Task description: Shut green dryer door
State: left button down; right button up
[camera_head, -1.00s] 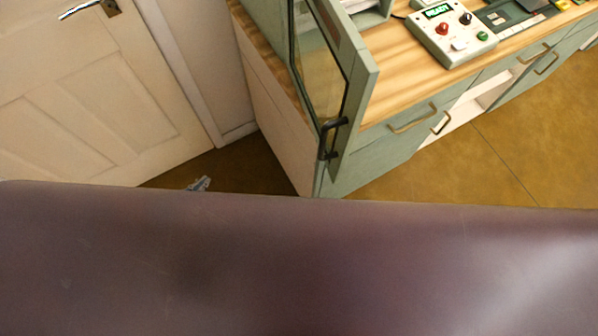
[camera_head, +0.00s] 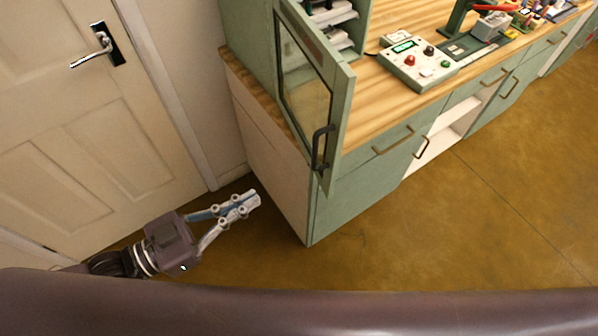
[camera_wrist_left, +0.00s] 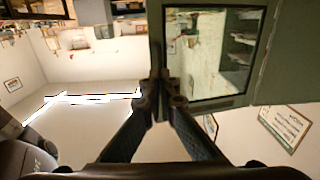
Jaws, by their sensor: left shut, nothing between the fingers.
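The green dryer door (camera_head: 334,135) stands open, swung out from the green dryer cabinet (camera_head: 255,45) on the worktop. It has a glass pane and a dark handle (camera_head: 320,148) near its free edge. My left gripper (camera_head: 256,199) is shut and empty, below and to the left of the door in the head view, over the floor beside the counter's pale end panel. In the left wrist view the shut fingertips (camera_wrist_left: 162,84) overlap a green-framed glass panel; I cannot tell that they touch it. My right gripper is out of view.
The counter (camera_head: 270,150) has a wooden top and green drawers with brass handles. A control box (camera_head: 418,66) with coloured buttons stands on it. A white room door (camera_head: 95,130) is at the left. The brown floor (camera_head: 450,225) in front of the counter is clear.

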aim_at(312, 166)
pick_arm(q)
jog(key=p+x, duration=0.3)
jog(key=x, duration=0.8)
jog(key=shift+w+d+r, duration=0.1)
jog(key=shift+w+d, duration=0.1)
jog(key=shift+d, duration=0.2)
